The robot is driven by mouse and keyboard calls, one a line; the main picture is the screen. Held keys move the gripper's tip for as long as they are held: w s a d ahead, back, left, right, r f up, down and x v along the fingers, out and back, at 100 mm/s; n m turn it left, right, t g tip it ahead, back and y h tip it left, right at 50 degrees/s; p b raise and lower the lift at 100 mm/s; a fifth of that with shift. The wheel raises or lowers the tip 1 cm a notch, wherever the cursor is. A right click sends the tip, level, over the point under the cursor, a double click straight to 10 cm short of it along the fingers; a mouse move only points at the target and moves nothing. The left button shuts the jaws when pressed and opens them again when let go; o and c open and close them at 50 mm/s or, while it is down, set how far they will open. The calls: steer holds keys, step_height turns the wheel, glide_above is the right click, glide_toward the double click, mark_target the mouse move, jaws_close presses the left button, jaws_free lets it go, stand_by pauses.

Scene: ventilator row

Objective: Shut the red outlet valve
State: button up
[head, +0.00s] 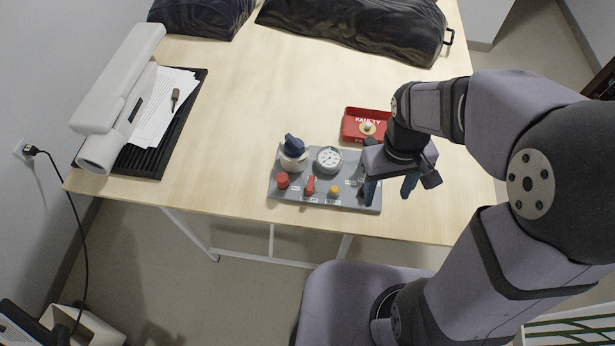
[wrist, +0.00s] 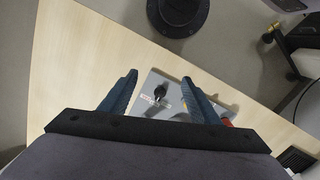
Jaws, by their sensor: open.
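A grey panel (head: 338,200) lies near the table's front edge. A small red lever (head: 309,186) stands upright-looking on it above a white label too small to read surely; it seems to be the red outlet valve. A red round knob (head: 283,180) is left of it. My gripper (head: 390,190) is open and empty over the panel's right end, right of the red lever and apart from it. In the wrist view the panel (wrist: 168,93) shows between and beyond the blue fingers, with a dark part (wrist: 160,91) between them. A red part (wrist: 227,122) shows past the right finger.
The panel also bears a blue-topped white knob (head: 293,153), a round gauge (head: 329,159) and a yellow button (head: 334,190). A red tray (head: 350,130) marked FAULTY, with a small part in it, lies behind. The table's left middle is clear.

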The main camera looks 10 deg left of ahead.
steer(key=w+a+n+h, duration=0.2)
steer(key=w+a+n, duration=0.4)
steer(key=a, duration=0.4)
steer(key=n+h, duration=0.2)
steer(key=n, duration=0.6)
glide_toward(309, 183)
steer(key=shift+p+x, duration=1.5)
steer(key=shift+x, duration=2.5)
steer(key=c, duration=1.1)
